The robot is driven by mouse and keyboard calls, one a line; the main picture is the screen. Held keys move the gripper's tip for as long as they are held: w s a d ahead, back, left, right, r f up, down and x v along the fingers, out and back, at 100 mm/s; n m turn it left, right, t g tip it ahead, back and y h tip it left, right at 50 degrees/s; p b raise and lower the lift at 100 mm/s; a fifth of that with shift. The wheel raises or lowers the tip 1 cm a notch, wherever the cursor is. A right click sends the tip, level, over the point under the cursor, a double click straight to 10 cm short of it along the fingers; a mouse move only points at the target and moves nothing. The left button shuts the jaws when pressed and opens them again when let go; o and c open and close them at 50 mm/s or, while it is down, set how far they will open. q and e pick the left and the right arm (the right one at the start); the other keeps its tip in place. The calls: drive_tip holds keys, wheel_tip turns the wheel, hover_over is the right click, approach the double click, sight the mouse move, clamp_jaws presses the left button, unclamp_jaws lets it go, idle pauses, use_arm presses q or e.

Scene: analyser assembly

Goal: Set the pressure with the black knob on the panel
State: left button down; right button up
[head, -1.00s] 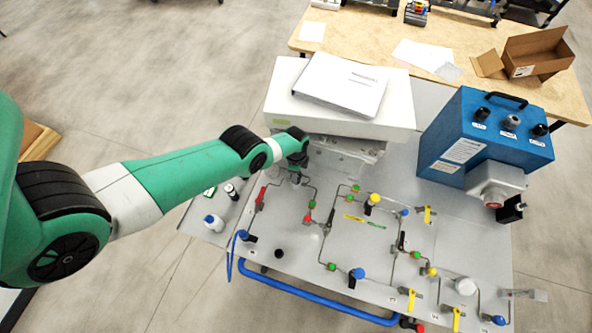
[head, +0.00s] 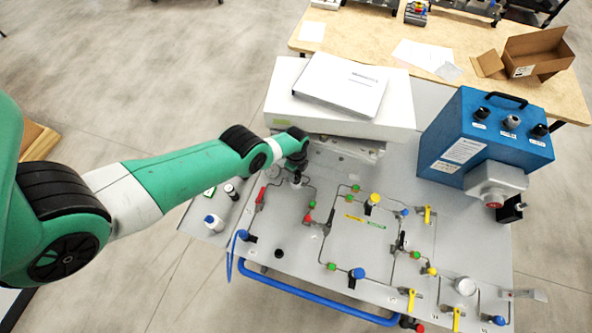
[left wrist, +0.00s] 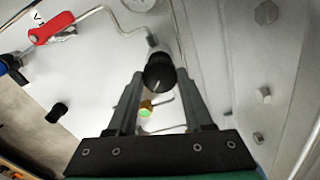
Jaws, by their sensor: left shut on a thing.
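In the left wrist view a round black knob (left wrist: 160,74) with a pale mark on its face sits between the two fingertips of my left gripper (left wrist: 158,86). The gripper is shut on the knob, with a finger at each side. In the head view my left gripper (head: 297,172) reaches down over the upper left of the grey panel (head: 330,250), just below the white box. There the wrist and fingers largely hide the knob. My right gripper is not in view.
A white box (head: 290,95) with a binder (head: 345,85) on top stands behind the gripper. A red-handled valve (head: 261,194) is close to its left. Several valves and thin pipes cover the panel. A blue box (head: 470,150) stands at the right.

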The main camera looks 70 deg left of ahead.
sight(296, 174)
use_arm(q)
drive_tip(key=shift+c, duration=1.4)
unclamp_jaws()
wheel_tip(296, 174, up, 12)
drive_tip(key=p, duration=1.1)
drive_tip(key=shift+f, duration=0.2)
